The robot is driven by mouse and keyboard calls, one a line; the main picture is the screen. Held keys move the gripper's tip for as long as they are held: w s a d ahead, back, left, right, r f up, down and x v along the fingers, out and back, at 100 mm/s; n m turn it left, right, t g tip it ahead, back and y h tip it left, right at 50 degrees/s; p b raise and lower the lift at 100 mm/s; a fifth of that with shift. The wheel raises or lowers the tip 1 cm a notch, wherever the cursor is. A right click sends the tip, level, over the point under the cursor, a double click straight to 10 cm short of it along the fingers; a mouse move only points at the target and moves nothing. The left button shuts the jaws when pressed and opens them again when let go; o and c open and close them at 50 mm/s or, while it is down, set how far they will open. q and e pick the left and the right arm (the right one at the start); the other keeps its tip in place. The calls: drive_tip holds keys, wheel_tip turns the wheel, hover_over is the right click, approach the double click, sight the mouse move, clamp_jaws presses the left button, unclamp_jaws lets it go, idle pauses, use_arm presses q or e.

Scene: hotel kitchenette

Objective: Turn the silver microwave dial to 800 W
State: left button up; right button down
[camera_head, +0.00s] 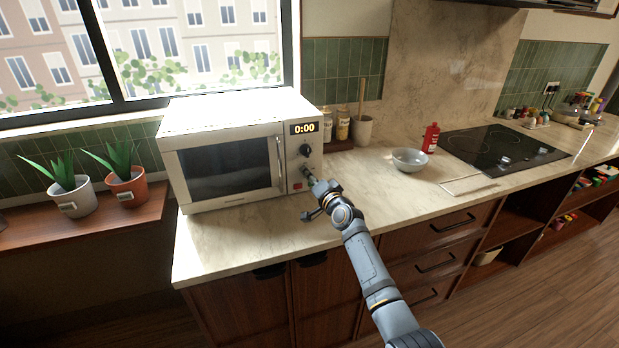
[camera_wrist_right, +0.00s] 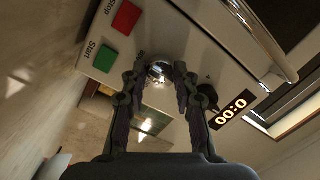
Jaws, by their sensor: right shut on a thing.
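A white microwave (camera_head: 232,152) stands on the counter with its door closed and its display (camera_head: 304,128) reading 0:00. A black dial (camera_head: 306,150) sits below the display. The silver dial (camera_wrist_right: 158,74) sits below the black one and shows between my right fingertips in the wrist view. My right gripper (camera_wrist_right: 158,78) is shut on the silver dial; in the head view the gripper (camera_head: 312,182) reaches the lower right of the panel and mostly hides that dial. The power marks around it are not readable. My left gripper is not in view.
A red Stop button (camera_wrist_right: 126,17) and a green Start button (camera_wrist_right: 105,58) are on the panel near my fingers. A grey bowl (camera_head: 409,160), a red bottle (camera_head: 430,138) and a black cooktop (camera_head: 500,150) are to the right. Two potted plants stand at left.

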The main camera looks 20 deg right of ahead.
idle(0.4)
drive_tip(key=c, duration=1)
unclamp_jaws()
drive_tip(key=shift+c, duration=0.2)
drive_tip(key=shift+s, duration=0.1)
drive_tip(key=s, duration=0.4)
drive_tip(key=s+d, duration=0.1)
drive_tip(key=s, duration=0.6)
drive_tip(key=shift+s+d, duration=0.3)
drive_tip(key=shift+d, duration=0.1)
drive_tip(key=shift+f, duration=0.1)
